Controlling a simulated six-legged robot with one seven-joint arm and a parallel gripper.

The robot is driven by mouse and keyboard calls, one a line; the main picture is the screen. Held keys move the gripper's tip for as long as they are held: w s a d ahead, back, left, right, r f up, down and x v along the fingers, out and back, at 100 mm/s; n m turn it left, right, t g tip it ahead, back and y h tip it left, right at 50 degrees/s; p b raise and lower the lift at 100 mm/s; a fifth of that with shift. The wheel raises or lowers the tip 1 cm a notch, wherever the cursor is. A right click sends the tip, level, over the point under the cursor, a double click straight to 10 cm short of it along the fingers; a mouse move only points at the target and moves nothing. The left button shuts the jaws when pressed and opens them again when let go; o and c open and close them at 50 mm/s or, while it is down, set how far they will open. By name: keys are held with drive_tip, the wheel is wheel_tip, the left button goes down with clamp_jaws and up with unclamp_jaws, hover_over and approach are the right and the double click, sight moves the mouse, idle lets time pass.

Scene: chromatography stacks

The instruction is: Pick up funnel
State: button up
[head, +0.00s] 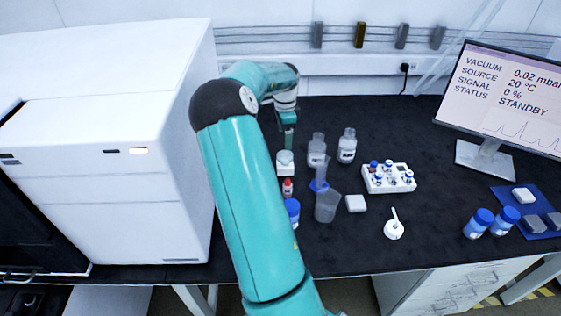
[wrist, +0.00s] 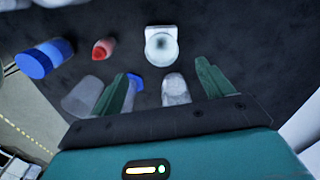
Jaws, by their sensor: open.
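No thing shows plainly as a funnel. The likeliest is a small white piece (head: 394,229) with a round body and a thin stem pointing up, alone on the dark bench right of centre in the head view; I cannot be sure. A small blue piece (head: 318,184), partly hidden by the beaker, also has an unclear shape. My gripper (wrist: 162,72) is open and empty, its fingers apart. In the head view it hangs above or beside a white square-bodied vessel (head: 285,165), well left of the white stemmed piece. The vessel also shows in the wrist view (wrist: 161,46).
A translucent beaker (head: 326,208), a red-capped bottle (head: 287,188), a blue-capped bottle (head: 292,212) and clear bottles (head: 347,147) crowd near my gripper. A white vial rack (head: 389,180) stands right. A large white instrument (head: 110,130) bounds the left.

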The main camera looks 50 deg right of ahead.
sight(285, 155)
drive_tip(key=f, duration=0.5)
drive_tip(key=shift+s+d+f, duration=0.15)
drive_tip(key=shift+s+f, duration=0.05)
drive_tip(key=shift+f, duration=0.1)
wheel_tip(285, 155, down, 5)
drive_tip(key=shift+w+d+r, duration=0.1)
drive_tip(key=shift+w, duration=0.05)
drive_tip(key=c, duration=1.1)
